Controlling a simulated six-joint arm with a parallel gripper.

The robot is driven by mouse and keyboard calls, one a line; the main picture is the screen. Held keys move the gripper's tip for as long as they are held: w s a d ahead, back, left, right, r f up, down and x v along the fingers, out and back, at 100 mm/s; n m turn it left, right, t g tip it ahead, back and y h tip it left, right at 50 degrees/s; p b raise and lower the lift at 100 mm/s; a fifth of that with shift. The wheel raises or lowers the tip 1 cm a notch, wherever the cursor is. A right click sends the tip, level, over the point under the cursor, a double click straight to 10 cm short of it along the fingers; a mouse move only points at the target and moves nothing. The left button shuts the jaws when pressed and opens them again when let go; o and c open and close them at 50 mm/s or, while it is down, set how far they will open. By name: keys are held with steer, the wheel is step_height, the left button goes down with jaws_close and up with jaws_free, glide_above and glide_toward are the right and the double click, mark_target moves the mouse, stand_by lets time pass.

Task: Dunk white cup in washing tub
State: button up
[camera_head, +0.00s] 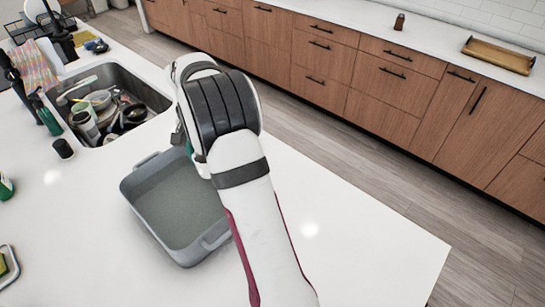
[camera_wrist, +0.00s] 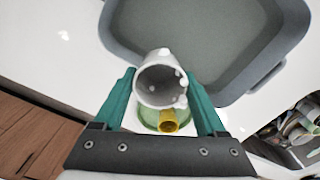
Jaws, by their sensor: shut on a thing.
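The white cup (camera_wrist: 160,80) is between the two teal fingers of my gripper (camera_wrist: 160,76) in the wrist view, its open mouth facing the camera. My gripper is shut on it. The grey washing tub (camera_wrist: 121,47) lies just beyond the cup in the wrist view; the cup overlaps its rim in the picture. In the head view the tub (camera_head: 151,228) stands on the white counter left of my arm. Its inside looks grey-green and flat. My arm hides the cup and most of my gripper there.
A round green thing with a yellow part (camera_wrist: 168,121) shows below the cup in the wrist view. The sink (camera_head: 112,104), full of dishes, lies behind the tub. The front right counter (camera_head: 360,250) is clear.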

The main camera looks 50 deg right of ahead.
steer(key=w+a+n, duration=0.4)
steer(key=a, duration=0.4)
step_height(320, 180, down, 13)
steer(key=shift+r, duration=0.2)
stand_by(1.6)
step_height(320, 180, up, 13)
steer(key=shift+r, duration=0.2)
stand_by(0.7)
stand_by(1.4)
